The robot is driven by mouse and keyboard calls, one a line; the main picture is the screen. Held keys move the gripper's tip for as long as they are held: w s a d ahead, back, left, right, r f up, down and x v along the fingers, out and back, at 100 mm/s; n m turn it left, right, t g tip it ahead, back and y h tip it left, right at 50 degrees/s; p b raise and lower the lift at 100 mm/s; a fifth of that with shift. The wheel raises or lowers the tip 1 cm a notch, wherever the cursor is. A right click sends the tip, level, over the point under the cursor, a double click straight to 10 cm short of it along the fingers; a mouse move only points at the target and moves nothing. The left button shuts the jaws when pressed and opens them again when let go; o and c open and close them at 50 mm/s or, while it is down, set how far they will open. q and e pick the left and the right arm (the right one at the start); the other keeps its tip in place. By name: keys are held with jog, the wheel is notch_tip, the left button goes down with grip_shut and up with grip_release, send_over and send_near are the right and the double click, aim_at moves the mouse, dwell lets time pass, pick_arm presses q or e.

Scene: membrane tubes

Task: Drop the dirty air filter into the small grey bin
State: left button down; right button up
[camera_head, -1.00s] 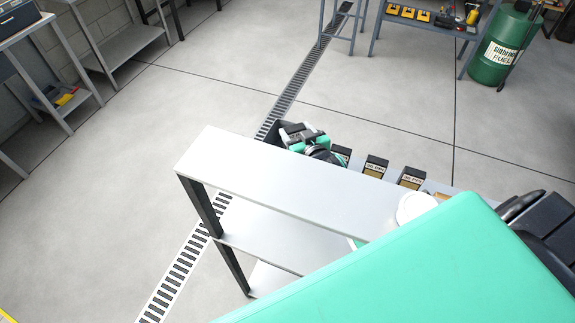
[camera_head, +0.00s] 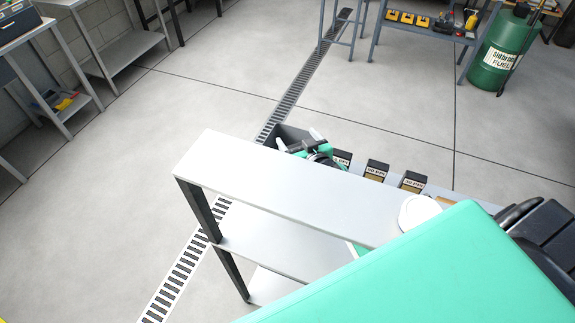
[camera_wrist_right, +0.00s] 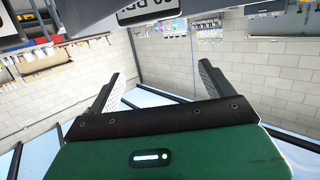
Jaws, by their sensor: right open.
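The small grey bin (camera_head: 291,130) is dark grey and open, just behind the far left end of the shelf in the head view; the shelf hides its lower part. My right gripper (camera_head: 299,141) is at the bin's mouth, its fingers spread apart. In the right wrist view both fingers of the gripper (camera_wrist_right: 160,71) are apart with nothing between them. I cannot make out the dirty air filter in any view; the bin's inside is mostly hidden. My left gripper is not in view.
A white shelf unit (camera_head: 270,180) stands in front of the gripper. Small dark labelled boxes (camera_head: 376,170) line up behind it. A round white object (camera_head: 418,211) is at its right. A green drum (camera_head: 503,55) stands far right. Open floor lies left.

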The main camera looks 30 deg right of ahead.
jog(key=s+r+b, duration=0.2)
jog(key=s+b, duration=0.1)
jog(key=s, duration=0.9)
jog(key=shift+s+a+r, duration=0.2)
jog(key=shift+a+r, duration=0.05)
jog(key=shift+a, duration=0.1)
